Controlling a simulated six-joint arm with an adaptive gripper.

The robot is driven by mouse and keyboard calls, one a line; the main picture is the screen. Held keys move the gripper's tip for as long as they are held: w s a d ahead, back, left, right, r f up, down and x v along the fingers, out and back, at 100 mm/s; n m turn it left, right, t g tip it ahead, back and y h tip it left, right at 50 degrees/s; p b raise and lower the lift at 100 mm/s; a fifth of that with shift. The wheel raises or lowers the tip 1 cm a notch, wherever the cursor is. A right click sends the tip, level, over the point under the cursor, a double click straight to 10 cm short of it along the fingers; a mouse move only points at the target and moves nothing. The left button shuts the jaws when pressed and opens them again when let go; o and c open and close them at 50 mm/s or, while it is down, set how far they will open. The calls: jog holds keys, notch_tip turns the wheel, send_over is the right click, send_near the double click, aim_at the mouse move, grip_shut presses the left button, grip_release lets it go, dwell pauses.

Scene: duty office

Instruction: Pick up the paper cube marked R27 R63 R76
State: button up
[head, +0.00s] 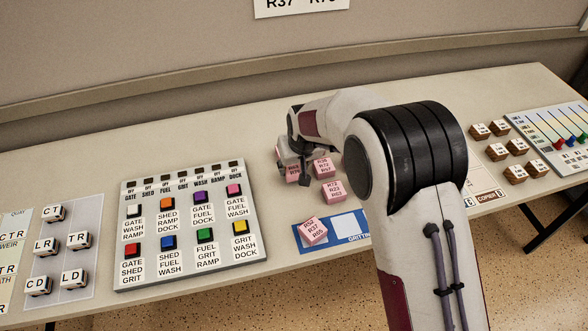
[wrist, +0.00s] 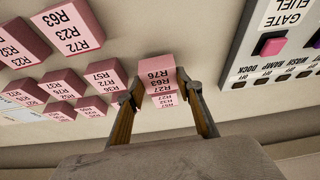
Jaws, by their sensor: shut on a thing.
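My gripper (wrist: 160,92) is shut on a pink paper cube (wrist: 157,75) in the wrist view, with one finger on each side of it. The marks on its face read R27, R63 and R76, upside down in part. In the head view my gripper (head: 288,156) is beyond the arm, over the table, and the held cube (head: 292,174) shows partly beneath it. I cannot tell whether the cube is clear of the table.
Other pink cubes (head: 333,191) stand close by, one (head: 313,231) on a blue card (head: 345,226). A button panel (head: 190,272) is to the left, lettered white blocks (head: 75,240) farther left. Brown blocks (head: 497,151) are to the right. My arm hides part of the table.

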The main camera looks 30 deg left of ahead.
aim_at(294, 169)
notch_tip(294, 169, up, 8)
jog(key=shift+r, duration=0.1)
dwell(0.4)
dwell(0.5)
